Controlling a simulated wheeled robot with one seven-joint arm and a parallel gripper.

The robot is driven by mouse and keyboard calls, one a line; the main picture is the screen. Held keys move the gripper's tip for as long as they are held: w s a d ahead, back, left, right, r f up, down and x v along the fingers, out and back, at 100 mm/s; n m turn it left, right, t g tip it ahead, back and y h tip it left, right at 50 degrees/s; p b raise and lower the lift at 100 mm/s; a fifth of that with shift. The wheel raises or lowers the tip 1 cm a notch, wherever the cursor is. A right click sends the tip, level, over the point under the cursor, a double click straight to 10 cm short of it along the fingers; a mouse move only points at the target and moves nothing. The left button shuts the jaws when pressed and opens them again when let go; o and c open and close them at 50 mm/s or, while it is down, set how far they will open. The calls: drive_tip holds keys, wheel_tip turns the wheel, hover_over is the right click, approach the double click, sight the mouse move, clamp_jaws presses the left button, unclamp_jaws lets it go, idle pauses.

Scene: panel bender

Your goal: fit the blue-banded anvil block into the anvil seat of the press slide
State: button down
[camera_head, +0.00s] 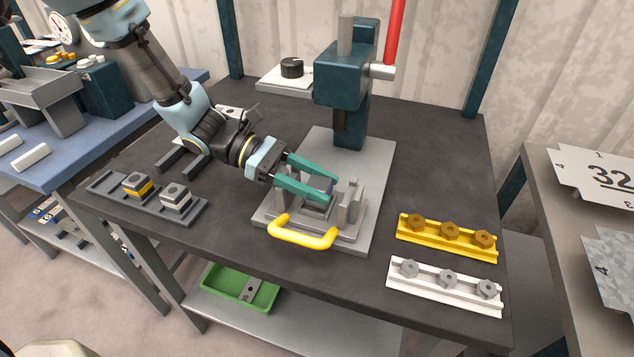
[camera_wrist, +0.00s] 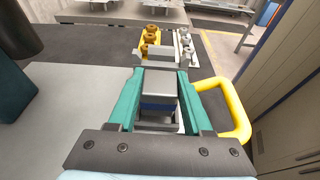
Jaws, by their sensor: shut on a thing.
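The anvil block with a blue band (camera_wrist: 160,103) is between the green fingers of my gripper (camera_wrist: 160,76) in the wrist view. In the head view my gripper (camera_head: 331,186) is low over the press slide (camera_head: 342,236), fingers pointing right, and mostly hides the block. The slide is grey, with upright seat walls (camera_head: 357,196) and a yellow handle (camera_head: 303,232) at its front. In the wrist view the handle (camera_wrist: 240,118) is to the right of the fingers. I cannot tell whether the block touches the seat floor.
The teal press (camera_head: 340,85) with a red lever stands behind the slide. A grey rack (camera_head: 104,184) at left holds a yellow-banded block (camera_head: 137,186) and a white-banded block (camera_head: 177,197). A yellow rail (camera_head: 425,242) and a white rail (camera_head: 430,291) with hex parts lie at right.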

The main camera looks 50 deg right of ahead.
drive_tip(key=shift+s+a+f, duration=0.1)
drive_tip(key=shift+a+f, duration=0.1)
drive_tip(key=shift+f, duration=0.4)
drive_tip(key=shift+a+f, duration=0.2)
drive_tip(key=shift+f, duration=0.4)
drive_tip(key=c, duration=0.6)
unclamp_jaws()
drive_tip(key=o, duration=0.4)
drive_tip(key=shift+w+b, duration=0.3)
drive_tip(key=shift+b, duration=0.05)
drive_tip(key=shift+c, duration=0.2)
drive_tip(key=v, duration=0.3)
drive_tip(key=r+b+v, duration=0.1)
drive_tip(key=v, duration=0.2)
drive_tip(key=b+v, duration=0.1)
drive_tip(key=v, duration=0.3)
drive_tip(key=shift+d+r, duration=0.2)
drive_tip(key=shift+d, duration=0.15)
drive_tip(key=shift+w+a+r, duration=0.1)
drive_tip(key=shift+w+r, duration=0.1)
drive_tip(key=shift+w, duration=0.05)
drive_tip(key=shift+r, duration=0.25)
drive_tip(key=shift+s, duration=0.15)
